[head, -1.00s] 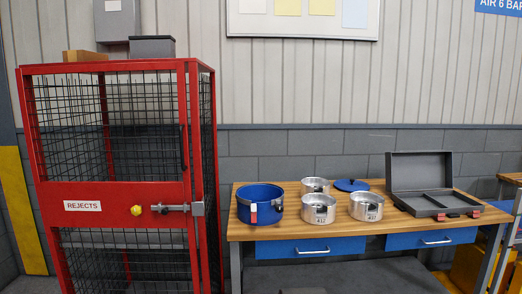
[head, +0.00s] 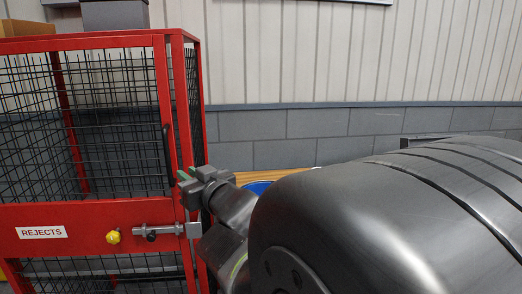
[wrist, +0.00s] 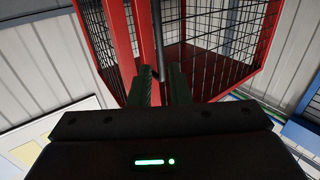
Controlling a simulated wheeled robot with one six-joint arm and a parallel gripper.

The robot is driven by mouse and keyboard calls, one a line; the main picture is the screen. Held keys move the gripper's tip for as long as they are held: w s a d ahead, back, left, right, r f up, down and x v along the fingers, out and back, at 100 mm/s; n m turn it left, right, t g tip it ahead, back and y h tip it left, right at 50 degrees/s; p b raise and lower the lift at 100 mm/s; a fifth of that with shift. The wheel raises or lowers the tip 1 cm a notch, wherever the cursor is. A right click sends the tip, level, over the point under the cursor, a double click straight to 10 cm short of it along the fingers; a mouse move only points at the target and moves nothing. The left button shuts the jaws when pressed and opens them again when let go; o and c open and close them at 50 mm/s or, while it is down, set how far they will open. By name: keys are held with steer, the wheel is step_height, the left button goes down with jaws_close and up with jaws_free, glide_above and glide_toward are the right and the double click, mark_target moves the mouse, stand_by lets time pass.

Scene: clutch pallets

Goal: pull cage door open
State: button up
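The red cage door (head: 85,215) with black mesh is at the left of the head view and looks shut in its frame. Its black upright handle (head: 167,150) is near the door's right edge. A grey slide bolt (head: 160,231) with a dark knob sits below, at a grey block (head: 193,230) by the post. My gripper (head: 182,174) is beside the handle's lower end. In the wrist view, its two fingers (wrist: 161,72) stand apart, with a dark bar (wrist: 157,30), apparently the handle, in line between them. Contact cannot be told.
A yellow knob (head: 113,237) and a REJECTS label (head: 41,232) are on the door's crossbar. Boxes (head: 115,14) stand on the cage roof. My arm hides most of the workbench (head: 275,175) on the right; part of a blue pot (head: 257,187) shows.

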mark_target(169, 160)
steer(key=p+x, duration=0.1)
steer(key=x, duration=1.1)
steer(key=shift+w+a, duration=0.2)
steer(key=shift+w, duration=0.05)
jaws_close()
